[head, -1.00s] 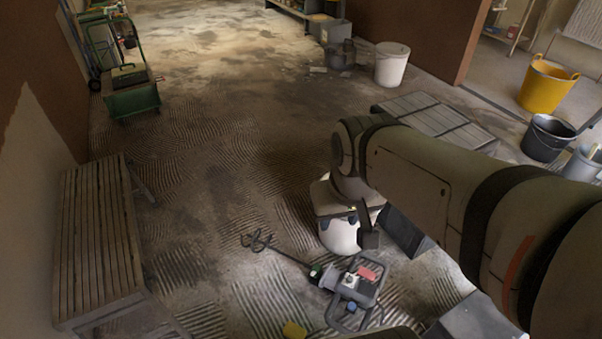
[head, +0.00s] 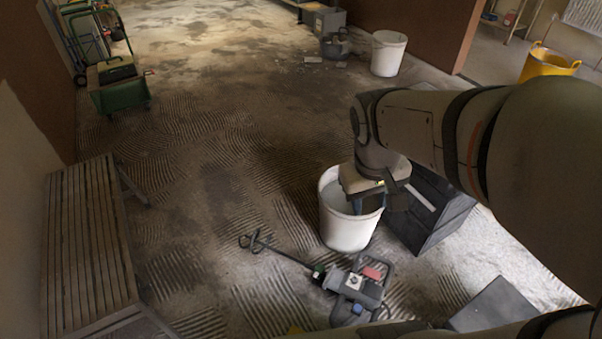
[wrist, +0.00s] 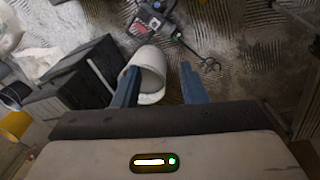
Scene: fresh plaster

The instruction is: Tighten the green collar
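The green collar (head: 319,271) is a small green band on the mixer, where the shaft meets the motor body. The mixer (head: 352,286) lies on the floor, its paddle (head: 256,243) pointing left. The collar also shows as a small green spot in the wrist view (wrist: 177,37), beyond my fingers. My gripper (head: 370,206) points down in front of a white bucket, above and to the right of the collar and apart from it. In the wrist view its two blue fingers (wrist: 158,66) are spread with nothing held between them.
The white bucket (head: 345,233) stands behind the mixer, close to my gripper. A dark box (head: 432,222) stands right of it, and a grey slab (head: 496,308) at lower right. A slatted bench (head: 85,245) is at left. The ridged floor between bench and mixer is clear.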

